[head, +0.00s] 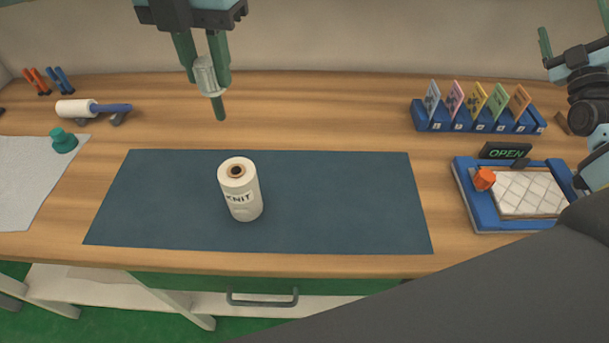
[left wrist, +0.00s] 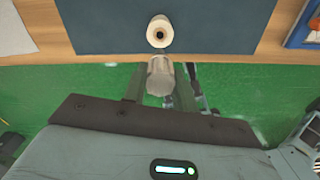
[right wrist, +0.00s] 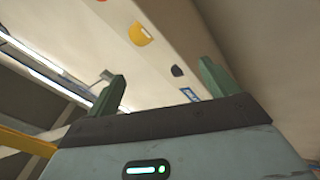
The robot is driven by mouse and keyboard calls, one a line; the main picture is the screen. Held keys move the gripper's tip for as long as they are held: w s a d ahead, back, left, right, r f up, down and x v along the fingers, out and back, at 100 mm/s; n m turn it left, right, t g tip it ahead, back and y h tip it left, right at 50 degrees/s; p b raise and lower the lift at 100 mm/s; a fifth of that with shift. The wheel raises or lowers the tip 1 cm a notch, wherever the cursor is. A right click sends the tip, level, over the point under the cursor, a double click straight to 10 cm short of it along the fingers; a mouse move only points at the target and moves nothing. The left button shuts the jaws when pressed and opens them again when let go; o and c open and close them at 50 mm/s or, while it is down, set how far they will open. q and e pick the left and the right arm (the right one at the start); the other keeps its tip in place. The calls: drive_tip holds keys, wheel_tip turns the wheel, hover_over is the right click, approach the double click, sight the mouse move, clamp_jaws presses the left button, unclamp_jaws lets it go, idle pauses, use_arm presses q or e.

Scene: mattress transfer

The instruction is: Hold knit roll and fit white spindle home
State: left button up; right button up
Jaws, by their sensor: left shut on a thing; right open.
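The knit roll (head: 241,197), a white cylinder marked KNIT with a brown-rimmed dark hole on top, stands upright on the dark blue mat (head: 340,200). It also shows in the left wrist view (left wrist: 159,28). My left gripper (head: 205,72) is shut on the white spindle (head: 207,78), a pale ribbed piece. The left wrist view shows the spindle (left wrist: 160,76) between the fingers. My right gripper (head: 576,36) is open, raised at the far right, fingers up, and empty.
A lint roller (head: 78,109), a teal knob (head: 63,141) and a pale sheet (head: 30,185) lie at the left. A blue rack of coloured cards (head: 478,124) and a blue-framed quilted tray (head: 530,195) with an OPEN sign stand right. The mat around the roll is clear.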

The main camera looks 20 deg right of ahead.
sight(239, 179)
drive_tip(key=w+a+r+n+g+y, duration=0.1)
drive_tip(key=a+r+n+g+y, duration=0.1)
drive_tip(key=a+n+y, duration=1.25)
drive_tip(key=w+a+r+n+g+y, duration=0.1)
drive_tip(key=a+n+g+y, duration=0.2)
drive_tip(key=a+n+y, duration=1.15)
drive_tip(key=s+a+f+n+g+h, duration=0.2)
drive_tip(key=a+f+n+g, duration=0.2)
drive_tip(key=a+f, duration=0.3)
drive_tip(key=s+a+f+n+g+h, duration=0.2)
drive_tip(key=a+f, duration=0.6)
drive_tip(key=a, duration=0.4)
drive_tip(key=s+a+f+n+g+h, duration=0.1)
drive_tip(key=s+a+f+n+g, duration=0.2)
drive_tip(key=a+f+n+g, duration=0.3)
drive_tip(key=shift+s+a+f+g+h, duration=0.15)
drive_tip(key=shift+a+f+g+h, duration=0.1)
drive_tip(key=shift+a+f, duration=0.5)
drive_tip(key=shift+s+a+f+g+h, duration=0.2)
drive_tip(key=shift+a+f, duration=0.3)
drive_tip(key=shift+a, duration=0.45)
drive_tip(key=shift+x, duration=6)
drive_tip(key=shift+c, duration=0.3)
drive_tip(key=c, duration=1.2)
drive_tip(key=o, duration=1.2)
